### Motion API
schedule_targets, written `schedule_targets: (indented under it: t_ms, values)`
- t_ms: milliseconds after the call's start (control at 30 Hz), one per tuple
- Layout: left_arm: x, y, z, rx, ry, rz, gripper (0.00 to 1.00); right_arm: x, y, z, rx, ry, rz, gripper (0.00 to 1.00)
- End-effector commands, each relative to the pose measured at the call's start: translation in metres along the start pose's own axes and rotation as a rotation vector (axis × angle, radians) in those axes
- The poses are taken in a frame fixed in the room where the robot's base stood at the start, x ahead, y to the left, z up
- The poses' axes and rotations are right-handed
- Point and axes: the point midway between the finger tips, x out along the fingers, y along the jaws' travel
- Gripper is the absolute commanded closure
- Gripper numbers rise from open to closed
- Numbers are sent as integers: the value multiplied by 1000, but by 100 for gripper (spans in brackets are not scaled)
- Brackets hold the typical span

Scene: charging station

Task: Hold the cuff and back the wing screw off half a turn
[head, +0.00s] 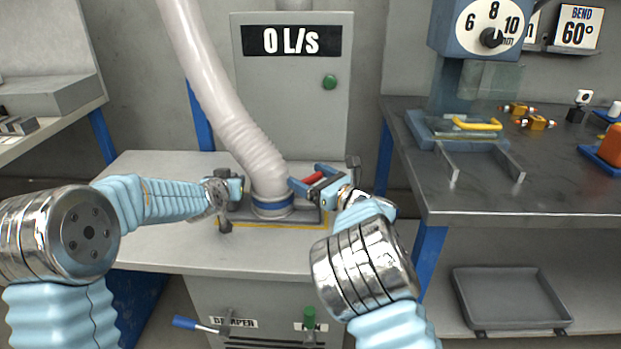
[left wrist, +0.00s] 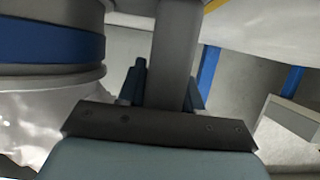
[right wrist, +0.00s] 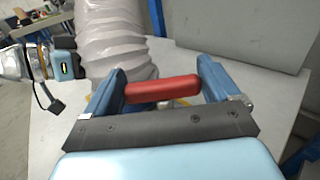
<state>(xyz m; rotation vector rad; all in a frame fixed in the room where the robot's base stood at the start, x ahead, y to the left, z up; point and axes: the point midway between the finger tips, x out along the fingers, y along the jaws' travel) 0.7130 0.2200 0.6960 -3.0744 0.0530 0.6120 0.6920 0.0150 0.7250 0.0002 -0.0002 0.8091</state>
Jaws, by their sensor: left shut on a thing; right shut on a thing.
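The cuff (head: 272,207) is a blue-banded ring at the foot of the pale ribbed hose, on the bench. Its blue band fills the left of the left wrist view (left wrist: 50,45). My left gripper (head: 236,188) is at the cuff's left side, its fingers shut on a grey bar (left wrist: 175,55) beside the band. Where the bar joins the cuff is hidden. My right gripper (head: 308,182) is at the cuff's right side. It is shut on the red wing screw (right wrist: 162,90), which lies crosswise between its blue fingers. The screw's thread is not visible.
The hose (head: 225,95) rises in front of a grey cabinet (head: 290,110) reading 0 L/s. The bench top (head: 160,250) is clear in front. At right, a metal table (head: 460,190) carries a gauge fixture and several small parts. Levers stick out below the bench.

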Motion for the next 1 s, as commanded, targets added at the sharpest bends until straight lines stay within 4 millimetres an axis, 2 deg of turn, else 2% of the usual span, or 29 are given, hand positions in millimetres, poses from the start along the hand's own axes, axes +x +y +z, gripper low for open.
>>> schedule_targets:
  t_ms: [333, 367, 400, 633, 733, 1000]
  values:
    - [0, -1, 0, 0, 0, -1, 100, 0, 0, 0, 1, 0, 25, 42]
    - [0, -1, 0, 0, 0, -1, 100, 0, 0, 0, 1, 0, 25, 6]
    - [0, -1, 0, 0, 0, -1, 100, 0, 0, 0, 1, 0, 25, 0]
    - [0, -1, 0, 0, 0, -1, 100, 0, 0, 1, 1, 0, 24, 0]
    - [0, 0, 0, 0, 0, -1, 100, 0, 0, 9, -1, -2, 26, 0]
    - [0, 0, 0, 0, 0, 0, 100, 0, 0, 62, -2, -5, 26, 0]
